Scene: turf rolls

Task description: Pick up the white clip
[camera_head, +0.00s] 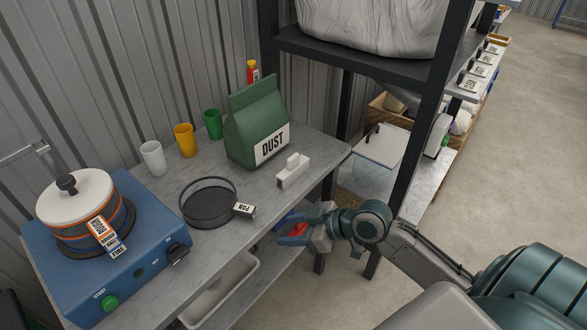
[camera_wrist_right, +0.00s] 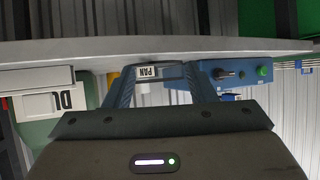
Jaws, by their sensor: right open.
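The white clip (camera_head: 293,171) lies on the grey tabletop near its right front edge, in front of the green DUST bag (camera_head: 257,125). It is a long bar with a raised middle part. In the right wrist view, which is upside down, the clip (camera_wrist_right: 36,80) shows at the left edge, outside the fingers. My right gripper (camera_head: 283,233) is open and empty, off the front edge of the table and apart from the clip, below and in front of it in the head view. My left gripper is not in view.
A round dark pan (camera_head: 208,203) with a PAN label (camera_head: 244,211) stands left of the clip. A blue burner (camera_head: 140,272) with a pot (camera_head: 85,210) is farther left. Several cups line the back. A black shelf post (camera_head: 418,135) rises right of the table.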

